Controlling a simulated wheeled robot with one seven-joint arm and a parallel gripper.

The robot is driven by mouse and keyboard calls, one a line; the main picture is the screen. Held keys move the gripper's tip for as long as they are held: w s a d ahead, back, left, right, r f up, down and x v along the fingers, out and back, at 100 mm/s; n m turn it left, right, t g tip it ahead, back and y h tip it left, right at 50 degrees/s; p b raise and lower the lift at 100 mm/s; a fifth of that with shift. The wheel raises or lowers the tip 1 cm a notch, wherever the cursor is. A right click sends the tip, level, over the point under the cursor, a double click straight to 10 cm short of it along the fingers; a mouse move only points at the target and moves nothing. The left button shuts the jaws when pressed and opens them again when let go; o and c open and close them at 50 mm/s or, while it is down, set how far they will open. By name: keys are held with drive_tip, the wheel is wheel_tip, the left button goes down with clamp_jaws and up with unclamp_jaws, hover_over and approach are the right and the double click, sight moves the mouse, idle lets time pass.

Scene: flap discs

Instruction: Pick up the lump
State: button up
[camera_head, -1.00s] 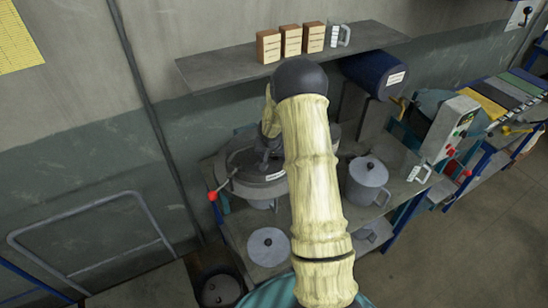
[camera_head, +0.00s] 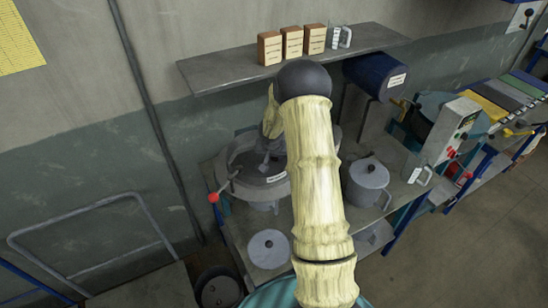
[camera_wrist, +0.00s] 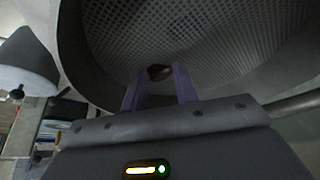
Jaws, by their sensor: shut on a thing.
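The lump (camera_wrist: 159,71) is small, dark and brownish in the wrist view, at the tips of my gripper's fingers. My gripper (camera_wrist: 160,80) is shut on it, with a finger on either side. Behind them is the mesh floor of a round sieve-like pan (camera_wrist: 225,45) with a grey rim. In the head view my gripper (camera_head: 268,158) reaches down into this round grey pan (camera_head: 275,186) on the bench. My arm covers its right part, and the lump cannot be made out there. I cannot tell whether the lump touches the mesh.
A shelf (camera_head: 225,70) with several brown boxes (camera_head: 292,42) and a clear jug (camera_head: 345,37) hangs above. A lidded grey pot (camera_head: 368,190) stands to the right. A red-knobbed lever (camera_head: 213,197) sticks out left of the pan. A dark blue drum (camera_head: 375,75) is under the shelf.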

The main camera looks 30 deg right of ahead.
drive_tip(key=shift+r, duration=0.5)
drive_tip(key=s+a+b, duration=0.2)
drive_tip(key=s+b, duration=0.1)
drive_tip(key=shift+s+a+f, duration=0.1)
drive_tip(key=shift+s+f, duration=0.05)
drive_tip(key=shift+s, duration=0.1)
wheel_tip(320, 180, up, 14)
drive_tip(key=p, duration=0.4)
